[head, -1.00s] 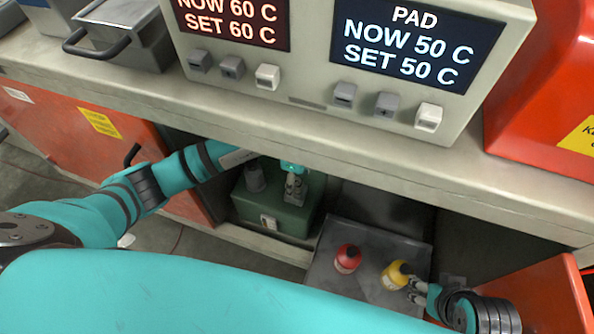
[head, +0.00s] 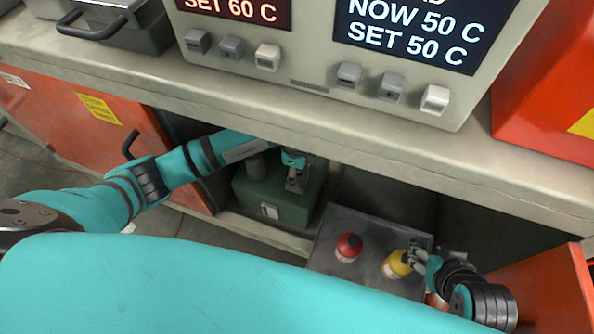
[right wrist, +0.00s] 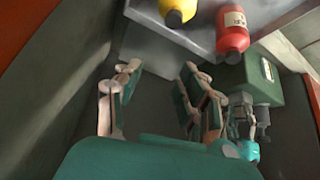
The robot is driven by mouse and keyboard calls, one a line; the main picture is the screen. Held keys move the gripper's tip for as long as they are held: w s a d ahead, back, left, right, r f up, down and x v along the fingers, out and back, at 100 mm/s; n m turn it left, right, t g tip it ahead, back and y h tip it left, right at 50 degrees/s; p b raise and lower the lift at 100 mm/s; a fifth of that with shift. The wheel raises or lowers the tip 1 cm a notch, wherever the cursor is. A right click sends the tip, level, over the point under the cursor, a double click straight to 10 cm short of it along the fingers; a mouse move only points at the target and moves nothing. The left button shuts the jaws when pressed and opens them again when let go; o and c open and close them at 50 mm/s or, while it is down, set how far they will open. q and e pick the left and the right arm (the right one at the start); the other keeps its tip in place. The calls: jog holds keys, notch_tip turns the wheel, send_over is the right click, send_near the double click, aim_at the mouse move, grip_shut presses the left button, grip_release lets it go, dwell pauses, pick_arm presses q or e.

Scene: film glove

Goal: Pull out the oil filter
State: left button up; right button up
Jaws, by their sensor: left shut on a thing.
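A green boxy unit (head: 245,198) with a pale label stands inside the open cupboard. My left gripper (head: 296,182) reaches down to its top and is shut on a small part there, mostly hidden by the fingers. I cannot tell for certain whether that part is the oil filter. A dark grey cylinder (head: 257,168) stands on the unit, left of this gripper. The unit (right wrist: 248,72) and my left gripper also show in the right wrist view. My right gripper (right wrist: 158,92) is open, with nothing between its fingers; in the head view it is beside a yellow bottle.
A grey tray (head: 330,275) holds a red bottle (head: 348,247) and the yellow bottle (head: 396,264). An orange-red object is partly hidden behind my right arm. The worktop (head: 330,112) overhangs the cupboard. Red doors stand at left (head: 70,115) and right (head: 560,285).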

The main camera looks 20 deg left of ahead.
pick_arm(q)
grip_shut()
pick_arm(e)
jog(key=shift+s, duration=0.1)
pick_arm(q)
jog(key=shift+r, duration=0.1)
pick_arm(e)
jog(key=shift+s+d+f, duration=0.1)
jog(key=shift+s+f, duration=0.05)
jog(key=shift+s, duration=0.05)
jog(key=shift+s+d+f+g, duration=0.1)
jog(key=shift+s+d+g, duration=0.05)
jog(key=shift+s+g, duration=0.15)
pick_arm(q)
jog(key=shift+r, duration=0.1)
pick_arm(e)
jog(key=shift+s, duration=0.15)
pick_arm(q)
jog(key=shift+w, duration=0.1)
pick_arm(e)
jog(key=shift+s+f+g, duration=0.15)
jog(key=shift+s+g, duration=0.1)
jog(key=shift+g, duration=0.05)
jog(key=shift+s+d, duration=0.1)
